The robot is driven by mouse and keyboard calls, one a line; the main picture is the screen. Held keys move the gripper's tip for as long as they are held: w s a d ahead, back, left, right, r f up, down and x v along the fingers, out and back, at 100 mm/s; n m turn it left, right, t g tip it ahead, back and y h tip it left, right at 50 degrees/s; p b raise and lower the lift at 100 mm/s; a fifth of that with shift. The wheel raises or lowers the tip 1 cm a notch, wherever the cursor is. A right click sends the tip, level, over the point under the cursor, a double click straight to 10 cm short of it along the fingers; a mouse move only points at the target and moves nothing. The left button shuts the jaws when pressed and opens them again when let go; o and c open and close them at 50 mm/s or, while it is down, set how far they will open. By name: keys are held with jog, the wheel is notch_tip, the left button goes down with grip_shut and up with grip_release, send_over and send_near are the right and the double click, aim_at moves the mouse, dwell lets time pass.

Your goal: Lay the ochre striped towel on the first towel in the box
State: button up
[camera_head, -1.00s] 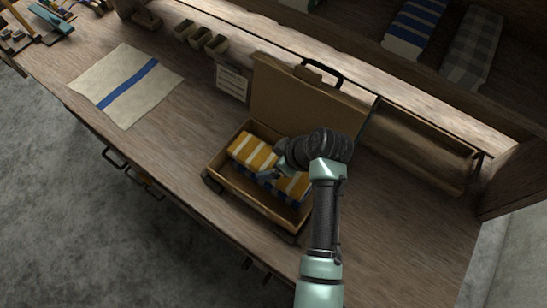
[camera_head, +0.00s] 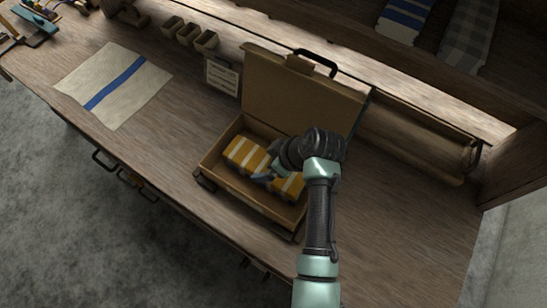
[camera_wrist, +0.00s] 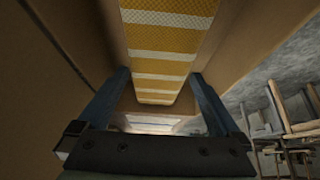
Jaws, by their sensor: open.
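The ochre striped towel (camera_head: 244,154) lies folded inside the open cardboard box (camera_head: 215,170), along its length. My gripper (camera_head: 266,178) is down in the box at the towel's middle and covers part of it. In the wrist view the towel (camera_wrist: 162,45) runs between the two open fingers (camera_wrist: 159,75), with ochre and white bands showing. I cannot tell whether the fingers touch it. The first towel is not visible now; the ochre towel and my arm cover that part of the box.
The box lid (camera_head: 300,95) stands open behind. A white cloth with a blue stripe (camera_head: 115,85) lies at the left on the bench. A small card (camera_head: 222,76) and small bins (camera_head: 188,35) are behind it. Folded towels (camera_head: 405,18) sit on the upper shelf.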

jog(key=v, duration=1.2)
jog(key=shift+d+r+b, duration=0.2)
jog(key=shift+r+b, duration=0.15)
jog(key=w+a+r+m+t+h, duration=0.1)
jog(key=w+a+r+m+t, duration=0.2)
jog(key=r, duration=0.6)
jog(key=w+a+r+m+t+h, duration=0.1)
jog(key=w+r+m+t+h, duration=0.15)
jog(key=w+r+t, duration=0.4)
jog(key=w+a+r+m+t+h, duration=0.15)
jog(key=r+m, duration=0.25)
jog(key=r, duration=0.7)
jog(key=s+r+t, duration=0.4)
jog(key=r, duration=0.6)
jog(key=s+r+m+t, duration=0.1)
jog(key=s+r+t, duration=0.3)
jog(key=r, duration=0.5)
jog(key=s+r+t, duration=0.4)
jog(key=s+r, duration=0.2)
jog(key=r, duration=0.4)
jog(key=shift+a+r+t, duration=0.2)
jog(key=shift+r+t, duration=0.15)
jog(key=shift+t, duration=0.05)
